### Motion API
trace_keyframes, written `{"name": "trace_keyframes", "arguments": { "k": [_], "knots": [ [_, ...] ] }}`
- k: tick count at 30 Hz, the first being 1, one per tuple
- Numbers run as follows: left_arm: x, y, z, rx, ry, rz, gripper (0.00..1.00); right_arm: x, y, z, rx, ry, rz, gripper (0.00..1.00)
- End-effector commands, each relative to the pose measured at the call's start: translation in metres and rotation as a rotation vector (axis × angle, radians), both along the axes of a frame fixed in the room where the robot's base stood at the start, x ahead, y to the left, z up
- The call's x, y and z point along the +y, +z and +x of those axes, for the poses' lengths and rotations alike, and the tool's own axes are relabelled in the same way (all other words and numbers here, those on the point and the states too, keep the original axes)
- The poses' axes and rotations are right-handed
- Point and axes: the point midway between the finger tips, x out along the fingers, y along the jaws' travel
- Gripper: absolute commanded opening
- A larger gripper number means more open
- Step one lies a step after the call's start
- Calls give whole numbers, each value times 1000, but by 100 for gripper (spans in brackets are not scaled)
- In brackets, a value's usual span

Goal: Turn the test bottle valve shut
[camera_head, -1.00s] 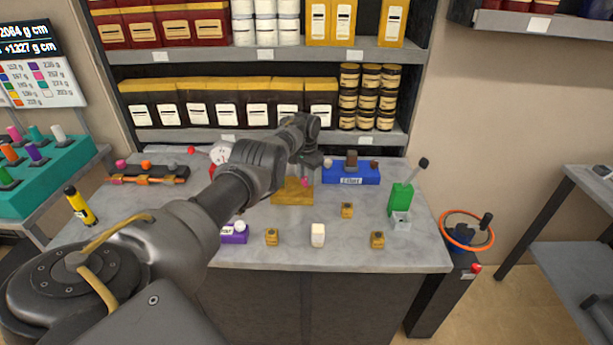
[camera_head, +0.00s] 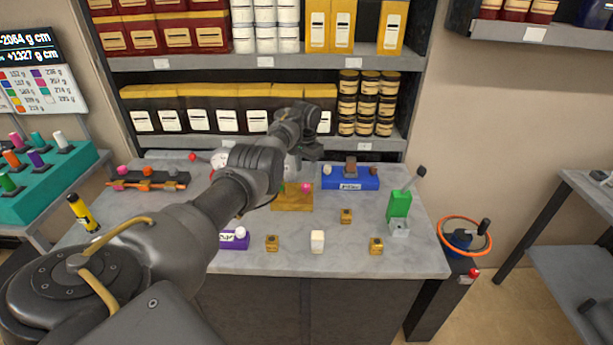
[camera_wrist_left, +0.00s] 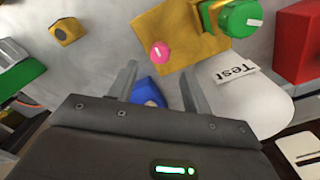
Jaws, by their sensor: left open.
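In the left wrist view a round green knob (camera_wrist_left: 240,18) with a white mark sits at the top, by a gold plate (camera_wrist_left: 185,45). A pink ball-shaped knob (camera_wrist_left: 159,51) is on the plate's left part. A white bottle (camera_wrist_left: 258,108) labelled "Test" lies below the green knob in that view. My left gripper (camera_wrist_left: 160,84) is open and empty, with its fingers to the left of the bottle and below the pink knob. In the head view my left gripper (camera_head: 308,150) is above the back of the gold plate (camera_head: 292,201); my arm mostly hides the green knob and bottle.
A blue block (camera_head: 350,180) stands right of the plate; part of it shows between my fingers. A green lever block (camera_head: 399,204) is farther right. Small gold blocks (camera_head: 346,216), a white block (camera_head: 317,241) and a purple block (camera_head: 233,240) stand in front. Shelves rise behind.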

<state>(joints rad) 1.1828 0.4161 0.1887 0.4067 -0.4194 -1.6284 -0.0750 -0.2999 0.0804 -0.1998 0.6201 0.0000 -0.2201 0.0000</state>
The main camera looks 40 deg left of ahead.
Motion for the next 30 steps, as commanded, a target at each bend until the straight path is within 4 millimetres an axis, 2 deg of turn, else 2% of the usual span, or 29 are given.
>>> {"name": "trace_keyframes", "arguments": {
  "k": [3,9,30],
  "knots": [
    [0,22,1,-4,0,0,49,0,-1,0,0,0,0,36],
    [0,44,1,-1,-1,0,49,0,-5,0,0,0,0,36],
    [0,53,1,0,-1,0,49,0,-1,0,0,0,0,36]
  ]
}}
